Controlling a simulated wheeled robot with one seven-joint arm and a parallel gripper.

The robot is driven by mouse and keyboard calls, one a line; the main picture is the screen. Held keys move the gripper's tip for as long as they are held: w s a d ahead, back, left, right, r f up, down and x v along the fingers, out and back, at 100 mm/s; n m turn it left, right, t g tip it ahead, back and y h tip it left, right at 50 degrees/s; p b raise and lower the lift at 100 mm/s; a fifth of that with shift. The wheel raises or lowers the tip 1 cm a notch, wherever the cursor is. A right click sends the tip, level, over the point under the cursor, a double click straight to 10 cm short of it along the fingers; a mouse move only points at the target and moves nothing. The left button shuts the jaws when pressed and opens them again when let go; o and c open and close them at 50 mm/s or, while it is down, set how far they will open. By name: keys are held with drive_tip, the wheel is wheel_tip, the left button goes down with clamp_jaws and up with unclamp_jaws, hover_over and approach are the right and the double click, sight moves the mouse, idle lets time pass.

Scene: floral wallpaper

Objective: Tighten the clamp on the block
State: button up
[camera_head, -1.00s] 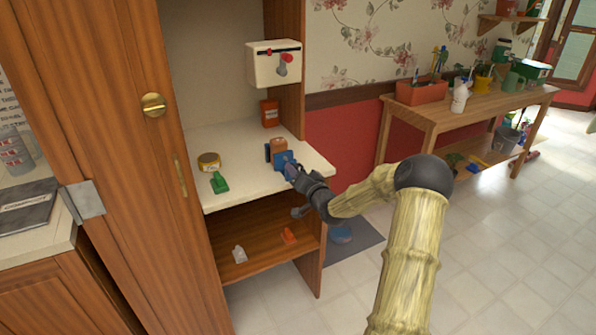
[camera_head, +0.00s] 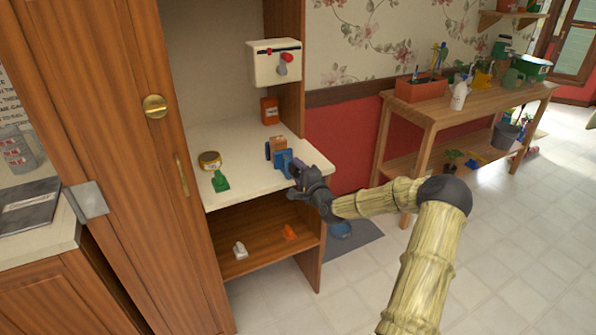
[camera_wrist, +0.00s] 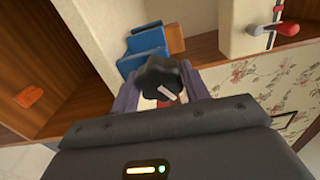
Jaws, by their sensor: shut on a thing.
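The blue clamp (camera_head: 281,162) sits near the right front edge of the cream shelf, around a brown wooden block (camera_head: 277,145). In the wrist view the clamp (camera_wrist: 146,42) shows behind its black knob (camera_wrist: 160,76), which has a white mark, with part of the block (camera_wrist: 174,38) beside it. My gripper (camera_head: 295,170) reaches the clamp from the right. In the wrist view my gripper (camera_wrist: 165,88) has its fingers on either side of the knob and is shut on it. How tightly the jaws press the block cannot be seen.
A round tin (camera_head: 209,160) and a green object (camera_head: 220,181) stand left on the shelf. An orange container (camera_head: 269,111) stands behind, below a white box with a red-knobbed lever (camera_head: 274,64). The lower shelf holds a white object (camera_head: 240,250) and an orange object (camera_head: 289,232).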

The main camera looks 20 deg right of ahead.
drive_tip(key=m, duration=0.6)
drive_tip(key=shift+d+f+m+b, duration=0.1)
drive_tip(key=shift+f+m+b, duration=0.1)
drive_tip(key=shift+m+b, duration=0.15)
drive_tip(key=m+b, duration=0.1)
drive_tip(key=m, duration=0.4)
drive_tip(key=shift+m, duration=0.25)
drive_tip(key=o, duration=1)
drive_tip(key=shift+r, duration=0.1)
drive_tip(key=shift+s, duration=0.15)
drive_tip(key=s+b, duration=0.1)
drive_tip(key=s, duration=1.6)
drive_tip(key=shift+d, duration=0.2)
drive_tip(key=shift+s, duration=0.1)
